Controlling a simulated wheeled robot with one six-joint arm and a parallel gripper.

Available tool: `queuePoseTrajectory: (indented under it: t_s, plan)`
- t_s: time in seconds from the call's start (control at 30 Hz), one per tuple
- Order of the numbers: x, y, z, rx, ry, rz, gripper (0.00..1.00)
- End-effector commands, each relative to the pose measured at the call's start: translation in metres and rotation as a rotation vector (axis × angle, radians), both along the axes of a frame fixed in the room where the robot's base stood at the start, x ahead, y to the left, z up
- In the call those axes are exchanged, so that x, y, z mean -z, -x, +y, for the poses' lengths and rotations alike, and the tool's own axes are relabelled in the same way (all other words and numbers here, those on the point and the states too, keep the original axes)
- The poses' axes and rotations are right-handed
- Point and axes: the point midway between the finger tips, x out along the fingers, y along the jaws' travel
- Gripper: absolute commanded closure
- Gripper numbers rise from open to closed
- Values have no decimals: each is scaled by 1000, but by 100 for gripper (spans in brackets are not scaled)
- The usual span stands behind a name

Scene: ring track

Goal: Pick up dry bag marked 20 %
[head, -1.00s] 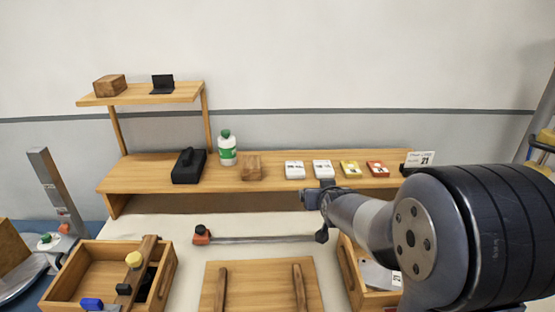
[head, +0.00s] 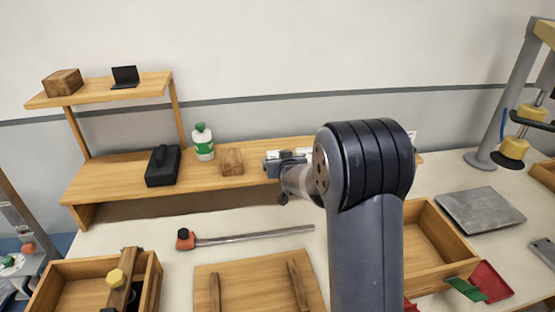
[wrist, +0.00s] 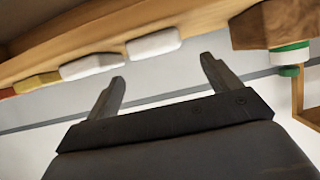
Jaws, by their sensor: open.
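Two white packets show in the wrist view: one (wrist: 153,43) lies beyond and between my fingertips, the other (wrist: 92,66) is to its left. A yellow packet (wrist: 37,83) and the edge of a red one (wrist: 5,93) are further left. I cannot read any mark, so I cannot tell which is the 20 % dry bag. My gripper (wrist: 162,70) is open and empty, apart from the packets. In the head view, my gripper (head: 276,163) is at the shelf's front, and my arm hides most of the packets.
The packets lie on a wooden shelf (head: 115,178). A wooden block (head: 231,161), a green-and-white bottle (head: 203,143) and a black case (head: 163,166) stand left of my gripper. A long-handled tool (head: 250,237) lies on the table in front.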

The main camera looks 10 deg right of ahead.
Motion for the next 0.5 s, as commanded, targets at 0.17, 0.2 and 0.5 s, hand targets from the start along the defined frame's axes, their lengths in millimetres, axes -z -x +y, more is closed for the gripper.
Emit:
queuePoseTrajectory:
  t_s: [0.17, 0.2, 0.5]
  plan:
    - [7, -10, 0, 0, 0, 3, 15]
    - [11, -13, 0, 0, 0, 4, 15]
    - [26, -40, -1, 0, 0, 1, 15]
